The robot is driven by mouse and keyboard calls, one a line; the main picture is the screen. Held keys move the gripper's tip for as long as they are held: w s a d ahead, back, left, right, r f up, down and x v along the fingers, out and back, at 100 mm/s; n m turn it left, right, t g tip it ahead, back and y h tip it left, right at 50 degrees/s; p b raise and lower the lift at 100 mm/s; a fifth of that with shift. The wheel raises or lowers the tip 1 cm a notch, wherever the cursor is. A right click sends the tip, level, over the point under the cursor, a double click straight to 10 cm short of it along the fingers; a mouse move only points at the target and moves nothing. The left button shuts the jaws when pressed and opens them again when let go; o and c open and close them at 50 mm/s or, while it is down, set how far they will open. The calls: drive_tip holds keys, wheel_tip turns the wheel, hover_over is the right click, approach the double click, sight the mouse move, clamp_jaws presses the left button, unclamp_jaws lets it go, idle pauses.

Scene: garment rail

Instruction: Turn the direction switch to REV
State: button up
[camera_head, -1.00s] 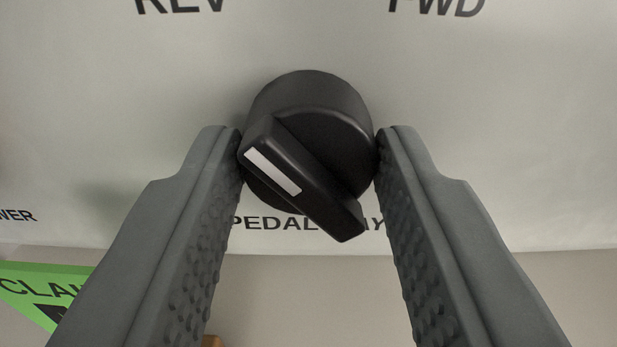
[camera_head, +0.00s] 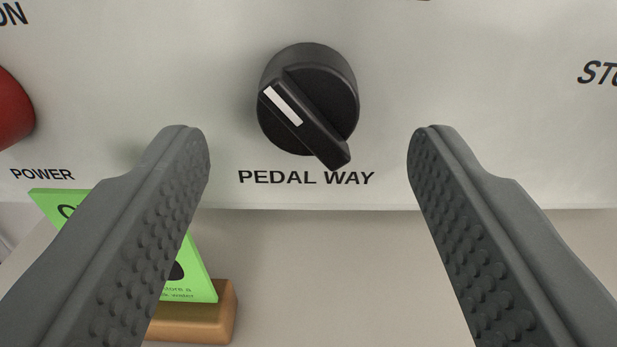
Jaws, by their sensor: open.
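The direction switch (camera_head: 310,98) is a black round knob with a raised grip bar on a pale panel, above the label PEDAL WAY (camera_head: 306,178). The white mark on its bar points to the upper left. In the earlier frame the word REV stands at the upper left of the knob and FWD at the upper right; both are out of view now. My gripper (camera_head: 308,140) is open wide and empty. Its two fingers are to the left and right of the knob, apart from it and a little lower in the picture.
A red button (camera_head: 12,108) above the label POWER (camera_head: 42,174) is at the left edge. A green triangular sign (camera_head: 202,284) on a wooden block (camera_head: 222,318) stands below the panel, partly behind the left finger. The surface below the panel is clear in the middle.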

drive_tip(key=s, duration=1.4)
drive_tip(key=shift+s, duration=0.1)
